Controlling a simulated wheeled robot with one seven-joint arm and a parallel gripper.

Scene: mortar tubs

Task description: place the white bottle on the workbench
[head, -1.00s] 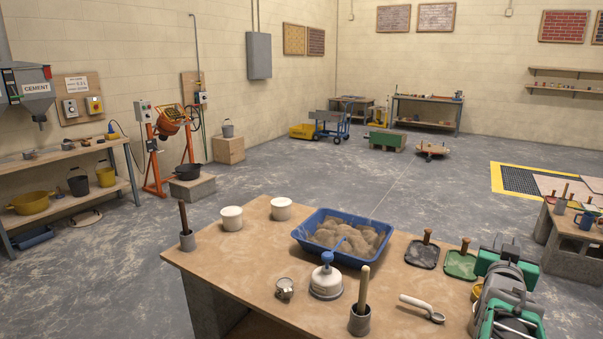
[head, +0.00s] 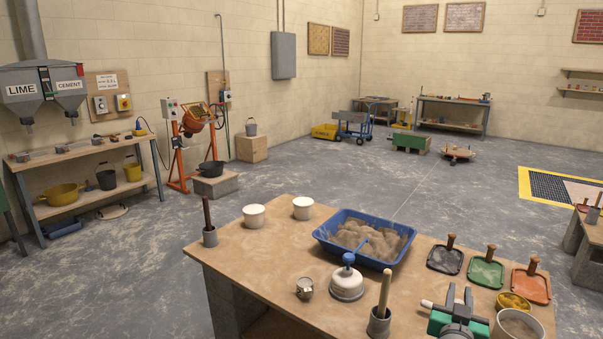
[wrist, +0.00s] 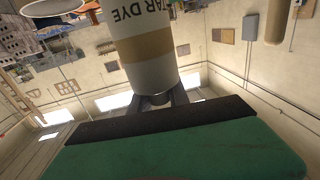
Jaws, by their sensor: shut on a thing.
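The white bottle (wrist: 150,45) fills the upper middle of the wrist view. It has a tan band and dark lettering that reads upside down there, partly cut off. My gripper (wrist: 161,99) is shut on its narrow cap end. In the head view my green and grey gripper (head: 460,296) is at the lower right, in front of the near bench; I cannot make out the bottle there. The wood-topped near bench (head: 270,265) spans the lower middle. Another workbench (head: 455,103) stands by the far wall.
On the near bench are a blue tray (head: 330,246) of sand, white tubs (head: 254,216), a white blue-topped container (head: 346,284), a pestle in a grey cup (head: 380,322) and coloured trowels (head: 487,273). Open floor (head: 120,270) lies left.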

